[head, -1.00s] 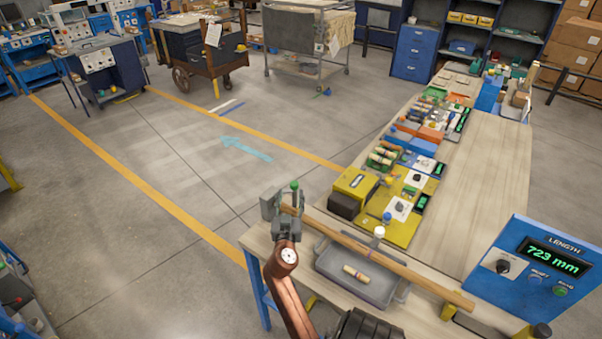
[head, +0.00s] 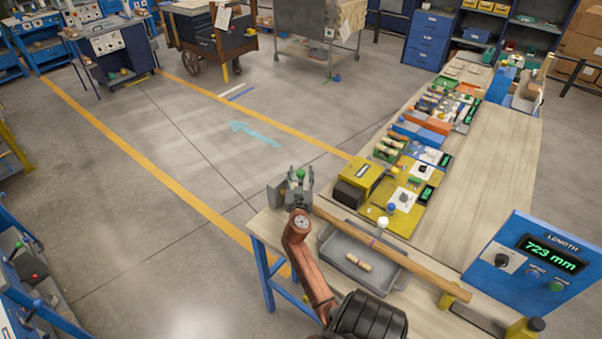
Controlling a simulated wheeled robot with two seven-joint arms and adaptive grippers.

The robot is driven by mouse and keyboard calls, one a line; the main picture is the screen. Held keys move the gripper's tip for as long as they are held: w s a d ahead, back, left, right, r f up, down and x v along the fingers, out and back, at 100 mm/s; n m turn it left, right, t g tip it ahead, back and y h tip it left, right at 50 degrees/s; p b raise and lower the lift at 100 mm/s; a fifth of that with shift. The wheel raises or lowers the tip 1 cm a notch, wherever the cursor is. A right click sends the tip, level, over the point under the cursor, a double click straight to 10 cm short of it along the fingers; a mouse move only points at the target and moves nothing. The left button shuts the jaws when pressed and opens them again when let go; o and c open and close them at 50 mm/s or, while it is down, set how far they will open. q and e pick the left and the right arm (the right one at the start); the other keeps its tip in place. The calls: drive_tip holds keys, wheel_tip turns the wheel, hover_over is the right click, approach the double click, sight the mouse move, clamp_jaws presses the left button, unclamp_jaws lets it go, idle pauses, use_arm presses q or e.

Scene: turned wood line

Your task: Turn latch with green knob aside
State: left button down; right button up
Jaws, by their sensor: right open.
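The green knob (head: 300,174) stands at the near left corner of the workbench, beside a grey block (head: 275,192) at the end of a long wooden bar. My right gripper (head: 299,182) is at the knob, with its grey fingers raised and apart. The knob shows between or just behind the fingers; I cannot tell if they touch it. The latch under the knob is hidden by my gripper. My left gripper is not in view.
The wooden bar (head: 420,267) runs over a grey tray (head: 335,262) holding a short turned piece (head: 358,262). A white knob (head: 383,222) stands beside the bar. A yellow unit (head: 360,182) sits behind. A blue length display (head: 530,262) reads 723 mm at right.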

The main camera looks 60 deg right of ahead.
clamp_jaws()
idle(0.5)
